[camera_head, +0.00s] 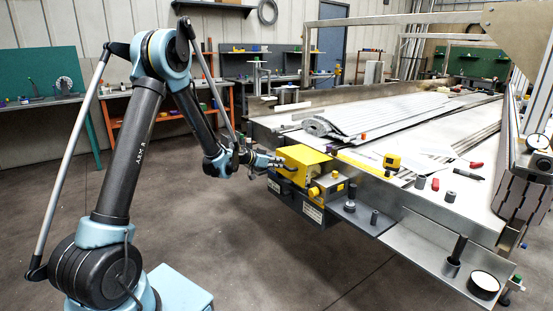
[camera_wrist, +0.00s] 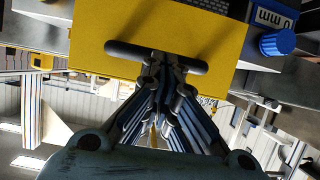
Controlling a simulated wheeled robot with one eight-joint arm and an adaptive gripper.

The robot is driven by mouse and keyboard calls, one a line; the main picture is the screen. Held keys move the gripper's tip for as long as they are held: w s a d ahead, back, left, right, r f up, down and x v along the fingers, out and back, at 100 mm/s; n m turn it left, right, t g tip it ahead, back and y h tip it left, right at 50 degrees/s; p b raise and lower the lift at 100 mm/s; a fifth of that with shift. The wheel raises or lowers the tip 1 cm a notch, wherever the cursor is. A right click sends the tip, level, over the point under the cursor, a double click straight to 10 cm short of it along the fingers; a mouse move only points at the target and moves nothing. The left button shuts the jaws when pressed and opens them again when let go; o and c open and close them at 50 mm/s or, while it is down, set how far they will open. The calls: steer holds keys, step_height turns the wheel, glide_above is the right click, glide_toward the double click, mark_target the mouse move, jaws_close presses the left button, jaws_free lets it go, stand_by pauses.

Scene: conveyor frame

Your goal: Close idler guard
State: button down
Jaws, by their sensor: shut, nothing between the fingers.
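The yellow idler guard (camera_head: 304,156) is on the near left corner of the conveyor frame. I cannot tell how far open it stands. In the wrist view the guard's yellow panel (camera_wrist: 190,22) fills the upper middle, with a dark bar handle (camera_wrist: 135,51) across its lower part. My gripper (camera_head: 281,163) reaches the guard from the left. Its dark fingers (camera_wrist: 165,75) are shut with nothing between them, their tips at the handle. They hide part of the handle, and I cannot tell whether they touch it.
A dark unit with labels (camera_head: 290,198) sits below the guard. A yellow tape measure (camera_head: 392,161), red items and small cylinders lie on the conveyor frame (camera_head: 420,198). A blue knob (camera_wrist: 277,43) is right of the panel in the wrist view. The floor (camera_head: 250,270) in front is clear.

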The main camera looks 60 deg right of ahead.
steer(key=shift+f, duration=0.3)
stand_by(0.4)
steer(key=shift+w+a+r+h, duration=0.3)
steer(key=shift+w+a+r, duration=1.15)
steer(key=shift+a, duration=1.35)
steer(key=shift+w+a+r+h, duration=0.3)
steer(key=shift+w+a+r, duration=0.5)
steer(key=shift+a+r, duration=1.55)
steer(key=s+d+f, duration=0.4)
steer(key=d+f, duration=0.2)
steer(key=d, duration=0.4)
steer(key=shift+s+f+g, duration=0.25)
steer(key=shift+s+g, duration=0.15)
